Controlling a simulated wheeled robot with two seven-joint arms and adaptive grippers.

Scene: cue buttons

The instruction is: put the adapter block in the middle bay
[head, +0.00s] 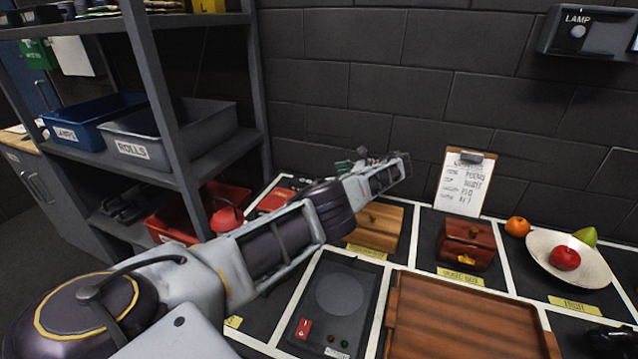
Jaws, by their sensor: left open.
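No adapter block can be made out in the head view, and no bay marked as the middle one can be identified. My left arm reaches from the lower left across the table toward the wall. My left gripper (364,158), at its far end, is small and partly hidden behind my own arm link. It is open, above the back of the table near the light wooden box (378,238). Nothing can be seen held in it. My right gripper cannot be made out.
A dark panel with a red switch (304,328), a brown wooden tray (470,318), a red-brown box (467,243) and a fruit plate (545,262) fill marked table sections. A clipboard (464,183) leans at the wall. A shelf rack (160,90) stands left.

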